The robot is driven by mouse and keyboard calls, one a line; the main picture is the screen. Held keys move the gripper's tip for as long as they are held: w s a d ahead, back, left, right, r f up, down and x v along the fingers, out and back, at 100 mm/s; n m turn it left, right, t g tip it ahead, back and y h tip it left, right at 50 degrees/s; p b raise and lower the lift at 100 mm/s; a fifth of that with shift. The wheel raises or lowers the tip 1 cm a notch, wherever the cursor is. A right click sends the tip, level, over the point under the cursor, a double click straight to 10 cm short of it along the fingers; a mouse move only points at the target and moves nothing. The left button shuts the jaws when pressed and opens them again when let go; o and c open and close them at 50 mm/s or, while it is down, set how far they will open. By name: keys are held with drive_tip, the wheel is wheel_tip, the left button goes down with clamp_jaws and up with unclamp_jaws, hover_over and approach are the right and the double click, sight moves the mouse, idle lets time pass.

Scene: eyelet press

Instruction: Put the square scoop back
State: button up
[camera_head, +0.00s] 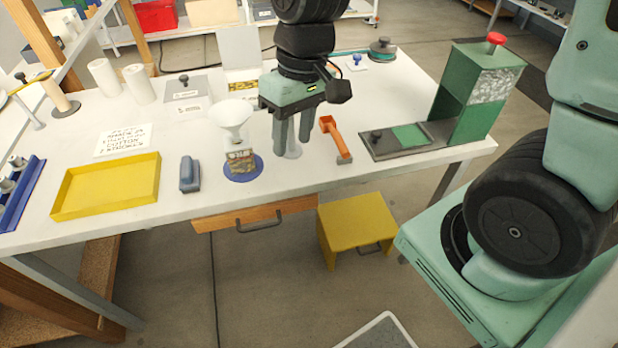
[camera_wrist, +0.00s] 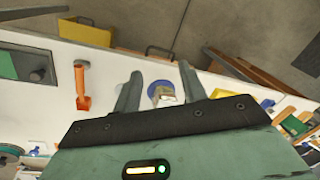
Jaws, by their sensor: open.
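An orange scoop (camera_head: 335,138) lies on the white table, just right of my gripper. Its boxy bowl points to the back, and its handle end meets a small grey block (camera_head: 345,160) near the front edge. It also shows in the wrist view (camera_wrist: 81,88), left of my fingers. My gripper (camera_head: 291,152) points down over the table between the scoop and the white funnel, open with nothing seen held. In the wrist view my gripper (camera_wrist: 160,75) has its fingers apart, with a small labelled container (camera_wrist: 161,94) showing between them.
A green press (camera_head: 480,95) with a flat base stands right of the scoop. A white funnel (camera_head: 231,116), a blue disc (camera_head: 243,174) under the container, a grey-blue block (camera_head: 189,174) and a yellow tray (camera_head: 105,186) lie left. A yellow stool (camera_head: 357,224) stands below the table.

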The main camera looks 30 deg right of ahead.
drive_tip(key=s+a+r+n+h, duration=0.1)
drive_tip(key=s+a+n, duration=0.3)
drive_tip(key=s, duration=0.9)
drive_tip(key=shift+a+r+n, duration=0.4)
drive_tip(key=shift+a+r, duration=0.15)
drive_tip(key=shift+a, duration=0.15)
